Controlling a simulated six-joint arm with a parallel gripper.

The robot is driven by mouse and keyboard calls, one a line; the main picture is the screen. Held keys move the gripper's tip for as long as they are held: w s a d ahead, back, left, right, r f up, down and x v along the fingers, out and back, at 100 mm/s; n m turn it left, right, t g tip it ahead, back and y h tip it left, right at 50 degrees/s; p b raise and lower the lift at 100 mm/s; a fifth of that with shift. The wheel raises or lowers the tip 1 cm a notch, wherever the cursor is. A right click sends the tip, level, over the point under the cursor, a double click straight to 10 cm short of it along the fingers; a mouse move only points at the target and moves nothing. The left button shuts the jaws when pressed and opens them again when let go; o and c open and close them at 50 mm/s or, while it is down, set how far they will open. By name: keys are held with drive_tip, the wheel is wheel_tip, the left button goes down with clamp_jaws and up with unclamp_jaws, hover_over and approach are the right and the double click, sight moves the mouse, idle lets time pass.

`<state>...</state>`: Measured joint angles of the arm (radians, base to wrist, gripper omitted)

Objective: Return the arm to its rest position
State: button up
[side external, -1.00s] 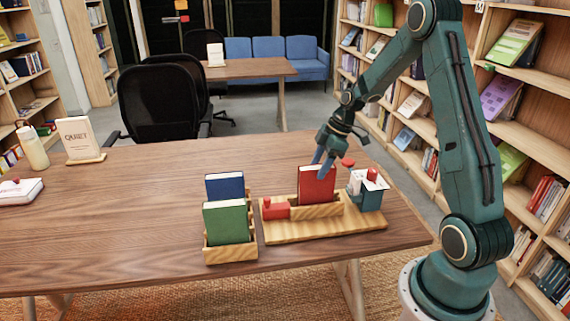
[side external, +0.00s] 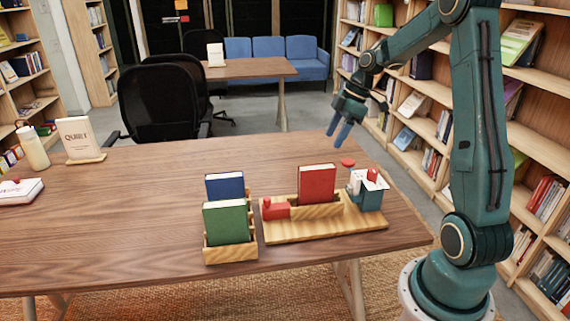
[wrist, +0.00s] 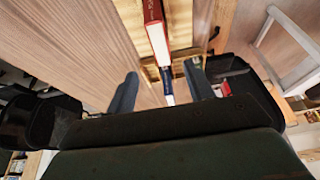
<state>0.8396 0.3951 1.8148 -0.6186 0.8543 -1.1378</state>
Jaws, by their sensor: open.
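My gripper (side external: 340,133) is open and empty, in the air above the table's right part, behind and above the red book. In the wrist view my two fingers (wrist: 165,88) stand apart with nothing held between them. The red book (side external: 317,184) stands upright in the wooden stand (side external: 300,232) on the table, and it also shows in the wrist view (wrist: 155,35) beyond the fingers.
A wooden rack (side external: 231,254) holds a green book (side external: 226,222) and a blue book (side external: 225,186). A small teal box (side external: 371,200) with a white top is at the stand's right end. A red disc (side external: 348,162) lies behind it. The table's (side external: 130,210) left-middle is clear.

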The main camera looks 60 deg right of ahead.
drive_tip(key=shift+a, duration=0.1)
idle(0.3)
drive_tip(key=s+a+r+m+h, duration=0.1)
drive_tip(key=s+a+r+m, duration=0.15)
drive_tip(key=a+r, duration=0.4)
drive_tip(key=s+a+r+m+h, duration=0.1)
drive_tip(key=s+a+r+m, duration=0.15)
drive_tip(key=a, duration=0.75)
drive_tip(key=s+a+m+t+h, duration=0.1)
drive_tip(key=s+a+m, duration=0.3)
drive_tip(key=s, duration=0.9)
drive_tip(key=a+r+t, duration=0.1)
drive_tip(key=a, duration=0.2)
drive_tip(key=shift+s+a, duration=0.2)
drive_tip(key=shift+s, duration=0.2)
